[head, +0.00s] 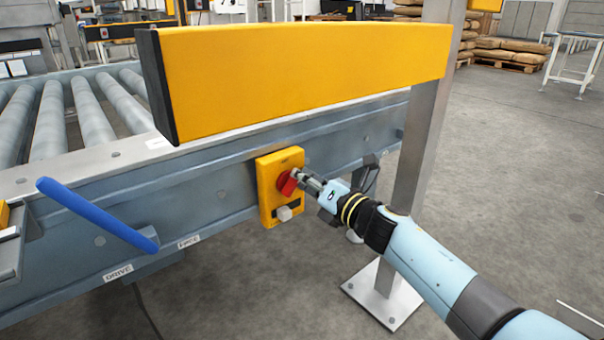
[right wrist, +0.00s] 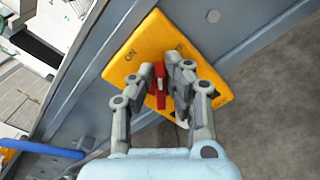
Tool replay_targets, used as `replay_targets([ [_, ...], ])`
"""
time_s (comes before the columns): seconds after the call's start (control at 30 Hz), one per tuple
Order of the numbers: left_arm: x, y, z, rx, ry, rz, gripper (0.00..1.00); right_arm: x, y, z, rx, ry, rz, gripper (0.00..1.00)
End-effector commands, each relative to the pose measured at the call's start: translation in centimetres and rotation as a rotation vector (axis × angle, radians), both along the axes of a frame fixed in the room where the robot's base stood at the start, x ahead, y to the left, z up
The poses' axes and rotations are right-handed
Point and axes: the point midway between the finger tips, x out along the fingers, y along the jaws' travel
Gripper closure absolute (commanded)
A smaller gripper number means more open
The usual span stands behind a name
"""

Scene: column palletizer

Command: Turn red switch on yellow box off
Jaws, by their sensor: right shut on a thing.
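The yellow box (head: 267,207) is fixed to the grey side rail of the conveyor. The red switch (head: 286,183) is a rotary knob on its face. In the right wrist view, the yellow box (right wrist: 152,43) carries the word ON near its upper left, and the red switch (right wrist: 157,82) sits between the fingers. My right gripper (head: 298,177) reaches in from the right and is shut on the red switch. It also shows in the right wrist view (right wrist: 166,80). The fingers cover part of the switch and box face. My left gripper is not in view.
A white knob (head: 284,213) sits low on the box. A blue handle bar (head: 97,214) sticks out at left. A yellow guard beam (head: 300,75) runs above, and a metal post (head: 414,160) stands right of the box. Open floor lies at right.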

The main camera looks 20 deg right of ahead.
Motion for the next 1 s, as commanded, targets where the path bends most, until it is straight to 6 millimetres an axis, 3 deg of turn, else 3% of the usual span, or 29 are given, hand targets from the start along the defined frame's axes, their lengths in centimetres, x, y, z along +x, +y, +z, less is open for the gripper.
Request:
replay_targets([
  [0.67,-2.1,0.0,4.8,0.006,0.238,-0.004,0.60,0.3,-0.8,-1.2,0.569,0.208,-0.002,1.00],
  [1.0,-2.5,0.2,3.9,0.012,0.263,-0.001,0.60,0.2,-0.8,-1.8,0.731,0.268,-0.002,1.00],
])
